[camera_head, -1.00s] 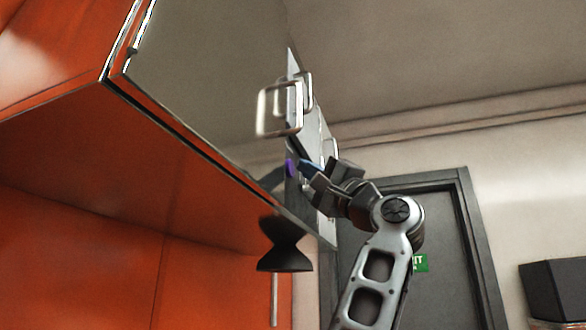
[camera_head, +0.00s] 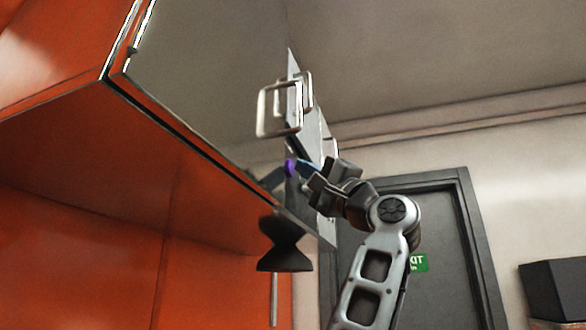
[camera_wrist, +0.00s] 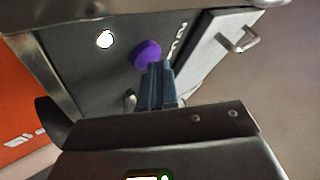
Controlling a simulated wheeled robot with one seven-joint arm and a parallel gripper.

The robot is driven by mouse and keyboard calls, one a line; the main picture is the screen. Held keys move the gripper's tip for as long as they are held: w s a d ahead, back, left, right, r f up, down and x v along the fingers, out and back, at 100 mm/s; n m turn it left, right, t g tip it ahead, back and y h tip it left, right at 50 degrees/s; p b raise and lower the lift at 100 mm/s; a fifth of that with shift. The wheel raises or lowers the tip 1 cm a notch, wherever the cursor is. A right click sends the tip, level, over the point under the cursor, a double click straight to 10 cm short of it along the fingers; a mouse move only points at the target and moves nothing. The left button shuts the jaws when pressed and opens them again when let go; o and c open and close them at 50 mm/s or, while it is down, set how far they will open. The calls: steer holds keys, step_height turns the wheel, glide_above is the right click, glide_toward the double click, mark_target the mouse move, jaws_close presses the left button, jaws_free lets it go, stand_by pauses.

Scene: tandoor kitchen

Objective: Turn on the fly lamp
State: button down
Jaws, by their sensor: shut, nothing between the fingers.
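A round purple button (camera_wrist: 147,53) sits on a dark grey panel (camera_wrist: 75,60) in the wrist view, with a small white light (camera_wrist: 105,39) to its left. The button also shows in the head view (camera_head: 290,168), at the cabinet's side. My gripper (camera_wrist: 157,68) is shut and empty. Its blue fingertips overlap the button's lower right edge in the wrist view, and they are beside it in the head view (camera_head: 302,164). I cannot tell whether they touch it. No separate lamp can be made out clearly.
An orange cabinet (camera_head: 130,150) with mirror-like doors and a metal handle (camera_head: 260,112) fills the left. A black hourglass-shaped object (camera_head: 285,244) is below its edge. A grey door (camera_head: 440,245) and a dark box (camera_head: 553,290) are at right. The space right of my arm looks free.

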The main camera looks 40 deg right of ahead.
steer(key=shift+s+d, duration=0.1)
steer(key=shift+s, duration=0.05)
steer(key=s+d, duration=0.3)
steer(key=s, duration=0.2)
steer(key=shift+d, duration=0.2)
stand_by(0.4)
stand_by(0.4)
